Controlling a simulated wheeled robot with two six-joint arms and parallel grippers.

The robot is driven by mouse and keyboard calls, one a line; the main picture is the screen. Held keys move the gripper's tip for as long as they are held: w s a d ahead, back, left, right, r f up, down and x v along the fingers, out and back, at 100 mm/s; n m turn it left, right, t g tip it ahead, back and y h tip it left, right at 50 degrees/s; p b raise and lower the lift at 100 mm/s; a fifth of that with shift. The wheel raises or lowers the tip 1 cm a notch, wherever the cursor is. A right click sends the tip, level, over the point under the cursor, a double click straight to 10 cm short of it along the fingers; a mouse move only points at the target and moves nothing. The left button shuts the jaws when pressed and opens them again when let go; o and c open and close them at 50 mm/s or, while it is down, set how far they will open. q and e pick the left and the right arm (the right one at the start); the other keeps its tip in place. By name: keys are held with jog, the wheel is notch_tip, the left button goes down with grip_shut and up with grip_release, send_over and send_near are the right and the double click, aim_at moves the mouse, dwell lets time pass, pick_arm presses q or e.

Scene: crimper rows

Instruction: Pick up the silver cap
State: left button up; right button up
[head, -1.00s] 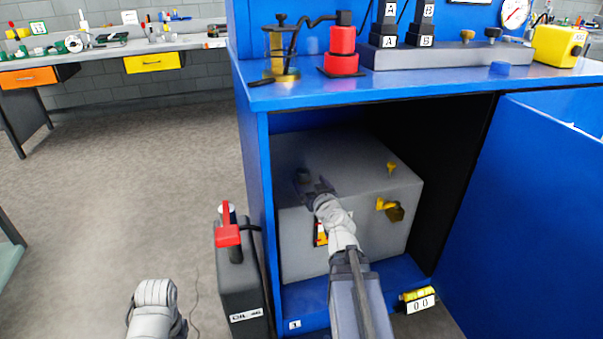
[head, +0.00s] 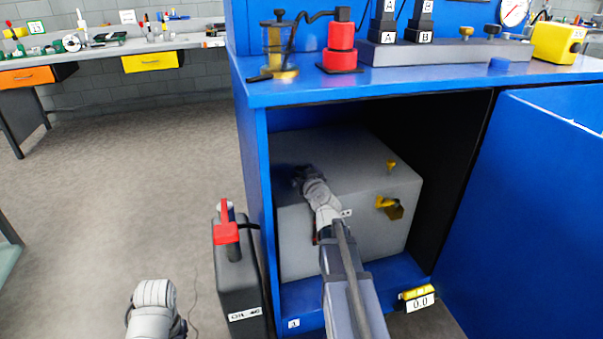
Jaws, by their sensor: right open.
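My right arm reaches up from the bottom into the open blue cabinet. My right gripper (head: 298,178) is over the top of the grey metal box (head: 350,165), near its left rear part, with its dark fingers hard to make out against the box. I cannot make out a silver cap; the wrist and fingers cover that part of the box top. Part of my left arm shows at the bottom left, but its gripper is out of view.
The cabinet's left wall (head: 255,170) and open blue door (head: 530,200) flank the box. A yellow knob (head: 391,166) and yellow valve (head: 388,203) are on the box. A dark oil can (head: 237,275) stands outside left. Red cylinders (head: 341,45) stand on the cabinet top.

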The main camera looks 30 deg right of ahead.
aim_at(302, 168)
jog(key=c, duration=1.4)
jog(key=shift+r, duration=0.1)
notch_tip(302, 168, up, 10)
jog(key=p, duration=1)
